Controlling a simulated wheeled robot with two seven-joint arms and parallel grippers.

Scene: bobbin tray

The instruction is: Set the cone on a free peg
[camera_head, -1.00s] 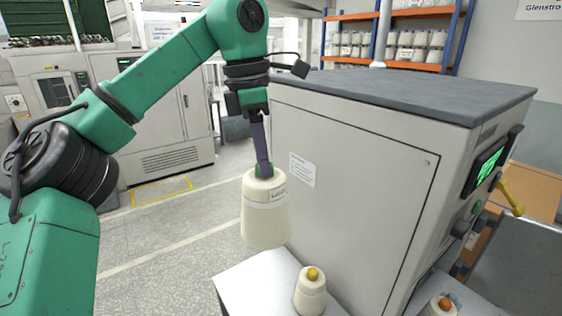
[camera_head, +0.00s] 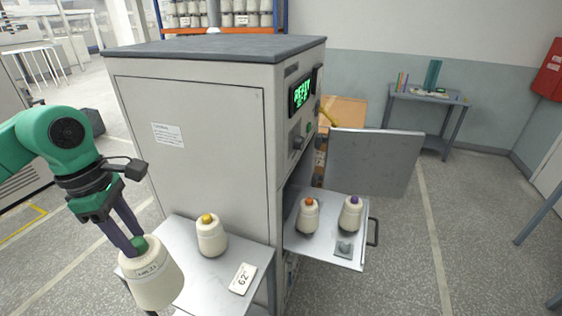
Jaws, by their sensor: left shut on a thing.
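My left gripper (camera_head: 136,240) is shut on a cream cone with a green top (camera_head: 153,277) and holds it, tilted, at the lower left, by the left edge of a pale side shelf (camera_head: 250,262). A pulled-out metal tray (camera_head: 322,255) shows to the right. On it stand an orange-topped cone (camera_head: 308,216) and a purple-topped cone (camera_head: 350,214). A small grey square fitting (camera_head: 344,248) sits bare near the tray's front; I cannot tell whether it is a peg. My right gripper is not in view.
A yellow-topped cone (camera_head: 211,237) and a card marked 62 (camera_head: 242,279) are on the side shelf. A tall grey cabinet (camera_head: 200,130) with a green display (camera_head: 301,92) stands behind it. An open door panel (camera_head: 372,162) stands behind the tray, which has a dark handle (camera_head: 373,232).

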